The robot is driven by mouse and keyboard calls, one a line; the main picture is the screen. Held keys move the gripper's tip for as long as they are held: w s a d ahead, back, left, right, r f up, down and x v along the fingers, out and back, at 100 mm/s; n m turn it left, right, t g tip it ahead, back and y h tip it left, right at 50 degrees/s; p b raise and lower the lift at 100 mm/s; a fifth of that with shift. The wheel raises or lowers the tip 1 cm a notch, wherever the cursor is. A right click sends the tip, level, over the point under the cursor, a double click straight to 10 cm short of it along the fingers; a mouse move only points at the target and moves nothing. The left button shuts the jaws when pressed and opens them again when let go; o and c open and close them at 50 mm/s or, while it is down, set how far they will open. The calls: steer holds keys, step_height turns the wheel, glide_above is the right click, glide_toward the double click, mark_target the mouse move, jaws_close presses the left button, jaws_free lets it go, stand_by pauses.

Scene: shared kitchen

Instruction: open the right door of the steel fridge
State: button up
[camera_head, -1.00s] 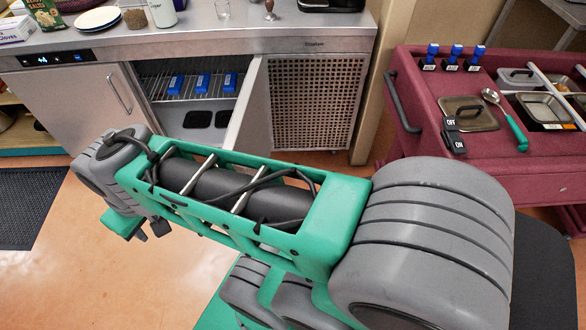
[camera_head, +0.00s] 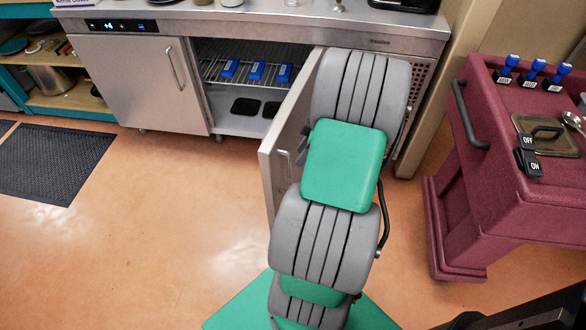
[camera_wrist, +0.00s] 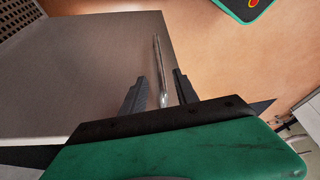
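The steel fridge (camera_head: 132,84) stands under the counter. Its left door is shut. Its right door (camera_head: 292,122) stands open, swung out toward me at roughly a right angle, with its outer face toward the right. In the wrist view the door (camera_wrist: 85,75) fills the left side, and its bar handle (camera_wrist: 158,62) runs between the two fingers of my gripper (camera_wrist: 161,88). The fingers look apart, with gaps beside the bar.
Inside the fridge, blue items (camera_head: 257,70) sit on a wire rack (camera_head: 215,70). A dark mat (camera_head: 52,160) lies at the left. The floor in front of the left door is clear.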

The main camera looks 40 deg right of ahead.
steer(key=x, duration=0.7)
steer(key=shift+w+f, duration=0.1)
steer(key=shift+w, duration=0.05)
steer(key=shift+c, duration=0.3)
jaws_close()
steer(key=shift+a, duration=0.1)
steer(key=shift+f, duration=0.1)
stand_by(0.6)
